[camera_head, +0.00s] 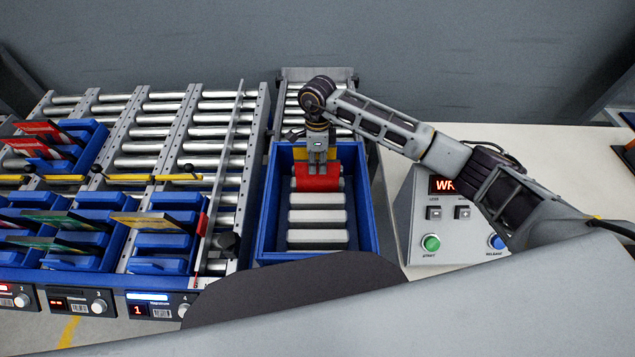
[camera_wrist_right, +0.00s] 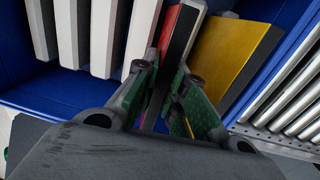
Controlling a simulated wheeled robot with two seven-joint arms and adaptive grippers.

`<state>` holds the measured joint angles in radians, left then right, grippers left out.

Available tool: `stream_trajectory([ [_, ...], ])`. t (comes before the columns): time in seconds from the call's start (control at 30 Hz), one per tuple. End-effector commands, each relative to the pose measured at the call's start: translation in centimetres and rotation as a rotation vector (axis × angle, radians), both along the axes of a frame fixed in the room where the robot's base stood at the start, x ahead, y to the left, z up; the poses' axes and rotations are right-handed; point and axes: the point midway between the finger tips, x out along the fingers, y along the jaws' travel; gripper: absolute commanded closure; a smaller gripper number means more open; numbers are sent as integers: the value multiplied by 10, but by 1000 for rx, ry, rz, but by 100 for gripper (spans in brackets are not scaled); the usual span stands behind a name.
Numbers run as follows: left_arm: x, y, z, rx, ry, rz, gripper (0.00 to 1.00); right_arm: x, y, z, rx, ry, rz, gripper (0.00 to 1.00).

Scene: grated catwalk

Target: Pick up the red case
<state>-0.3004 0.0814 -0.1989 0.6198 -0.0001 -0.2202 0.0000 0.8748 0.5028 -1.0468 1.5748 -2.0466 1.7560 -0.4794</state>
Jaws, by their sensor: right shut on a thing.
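The red case (camera_head: 318,182) stands in the blue tote (camera_head: 263,235), between a yellow case behind it and a row of grey-white blocks in front. My right gripper (camera_head: 319,160) reaches down over the tote and is shut on the red case. In the right wrist view the fingers of my right gripper (camera_wrist_right: 170,98) close around the red case (camera_wrist_right: 172,30), whose dark side and red edge show. The yellow case (camera_wrist_right: 230,55) is close beside the fingers there. The lower part of the red case is hidden. My left gripper is not in view.
Several grey-white blocks (camera_head: 317,217) fill the tote's middle and front. A control box (camera_head: 440,215) with green and blue buttons stands to the right. Roller lanes (camera_head: 145,130) with blue racks of cases lie to the left.

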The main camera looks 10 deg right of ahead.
Motion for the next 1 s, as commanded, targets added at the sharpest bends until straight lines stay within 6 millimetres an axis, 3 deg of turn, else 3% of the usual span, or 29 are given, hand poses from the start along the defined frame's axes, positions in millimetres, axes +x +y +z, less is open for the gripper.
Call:
stream_trajectory([
  [0.57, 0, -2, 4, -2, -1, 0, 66, 0, 0, 7, 0, -1, 0, 100],
  [1.0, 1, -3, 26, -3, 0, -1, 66, 0, 0, 54, 1, -1, 1, 100],
])
